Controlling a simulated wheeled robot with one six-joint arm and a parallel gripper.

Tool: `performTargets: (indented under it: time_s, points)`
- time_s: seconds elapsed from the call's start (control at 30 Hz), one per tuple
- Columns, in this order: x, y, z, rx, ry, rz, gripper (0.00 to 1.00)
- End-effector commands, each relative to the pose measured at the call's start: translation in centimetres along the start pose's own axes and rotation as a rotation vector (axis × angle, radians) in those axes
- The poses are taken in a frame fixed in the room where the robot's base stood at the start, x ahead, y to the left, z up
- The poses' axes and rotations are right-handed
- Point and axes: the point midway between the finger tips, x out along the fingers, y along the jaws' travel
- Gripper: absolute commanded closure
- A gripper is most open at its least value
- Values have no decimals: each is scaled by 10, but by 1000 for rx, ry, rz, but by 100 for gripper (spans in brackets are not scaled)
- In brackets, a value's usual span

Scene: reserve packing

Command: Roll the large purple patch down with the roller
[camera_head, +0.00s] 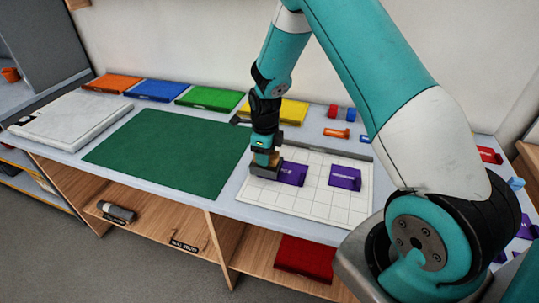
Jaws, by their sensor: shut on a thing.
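Two purple patches lie on the white gridded board (312,205): one (293,173) close to my gripper and one (345,178) further right. I cannot tell for sure which is the large one. My gripper (265,158) points down over the board's left part and is shut on a dark grey-brown tool (265,171), which seems to be the roller. The tool is at the left edge of the left patch and looks low, near the board. Whether it touches the patch is unclear.
A green mat (170,152) and a white slab (68,121) lie to the left. Orange (112,83), blue (156,90), green (210,98) and yellow (275,110) trays line the back. Small red and blue pieces and an orange piece (337,133) lie behind the board. Shelves are below.

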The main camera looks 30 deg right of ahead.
Motion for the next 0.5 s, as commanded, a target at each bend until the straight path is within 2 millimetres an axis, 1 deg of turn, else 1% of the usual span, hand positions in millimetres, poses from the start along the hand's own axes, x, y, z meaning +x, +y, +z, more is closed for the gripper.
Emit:
performTargets:
  time_s: [0.17,0.4,0.5]
  points:
    - [0,0,6,0,-1,-1,79]
    - [2,-1,19,-1,-1,-1,79]
    - [2,-1,21,0,0,-1,79]
